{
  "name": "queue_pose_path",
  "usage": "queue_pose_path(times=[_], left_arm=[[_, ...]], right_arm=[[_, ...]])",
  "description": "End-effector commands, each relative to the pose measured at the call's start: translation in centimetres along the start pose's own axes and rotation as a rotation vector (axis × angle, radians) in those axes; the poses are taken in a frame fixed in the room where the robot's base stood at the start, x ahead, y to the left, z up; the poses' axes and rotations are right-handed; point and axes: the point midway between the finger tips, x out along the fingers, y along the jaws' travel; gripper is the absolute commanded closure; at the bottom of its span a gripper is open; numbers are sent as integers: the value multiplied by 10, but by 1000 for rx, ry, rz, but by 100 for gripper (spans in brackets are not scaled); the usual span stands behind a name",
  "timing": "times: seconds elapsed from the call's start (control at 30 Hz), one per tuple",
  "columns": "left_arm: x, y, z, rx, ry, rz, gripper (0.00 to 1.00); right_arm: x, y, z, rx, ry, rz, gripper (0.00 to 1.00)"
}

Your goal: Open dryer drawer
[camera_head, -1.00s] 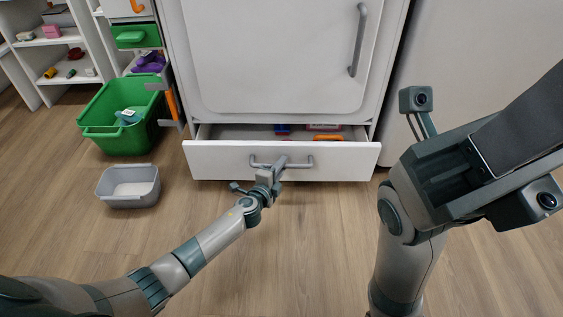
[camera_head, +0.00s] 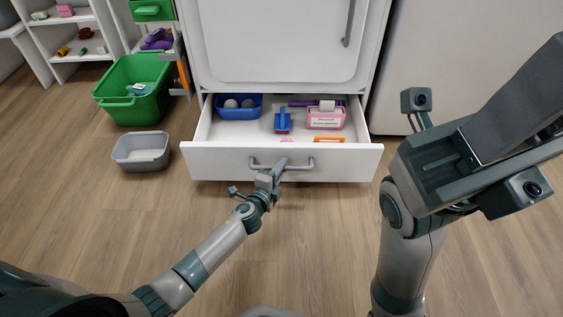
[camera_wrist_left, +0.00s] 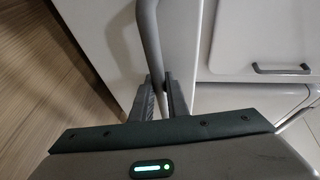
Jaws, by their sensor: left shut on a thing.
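The white dryer drawer (camera_head: 215,163) under the white dryer (camera_head: 275,45) is pulled well out, with its inside in view. Its grey bar handle (camera_head: 300,164) runs across the front panel. My left gripper (camera_head: 279,168) is shut on the handle near its middle. In the left wrist view, the fingers (camera_wrist_left: 158,92) close around the grey handle bar (camera_wrist_left: 150,45). My right arm is raised at the right of the head view; its fingertips cannot be made out.
The drawer holds a blue bin (camera_head: 238,112) with round items, a blue brush-like item (camera_head: 282,122) and a pink-white box (camera_head: 326,118). A green bin (camera_head: 133,100) and a grey tub (camera_head: 140,152) stand on the floor at left. Floor before the drawer is clear.

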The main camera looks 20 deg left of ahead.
Motion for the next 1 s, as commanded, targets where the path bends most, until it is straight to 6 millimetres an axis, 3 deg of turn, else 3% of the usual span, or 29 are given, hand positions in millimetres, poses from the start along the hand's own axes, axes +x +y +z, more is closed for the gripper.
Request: queue_pose_path(times=[0.23,0.67,0.7,0.77,1.0], left_arm=[[-14,3,-6,0,0,0,100],[-16,4,-7,1,0,0,100],[-16,4,-7,1,0,0,84],[-16,4,-7,1,0,0,69],[-16,4,-7,0,0,0,68]], right_arm=[[0,3,3,-8,-15,9,69],[-1,3,4,-10,-20,9,69],[-1,3,4,-10,-19,8,69],[-1,3,4,-10,-19,8,69],[-1,3,4,-10,-18,7,69]])
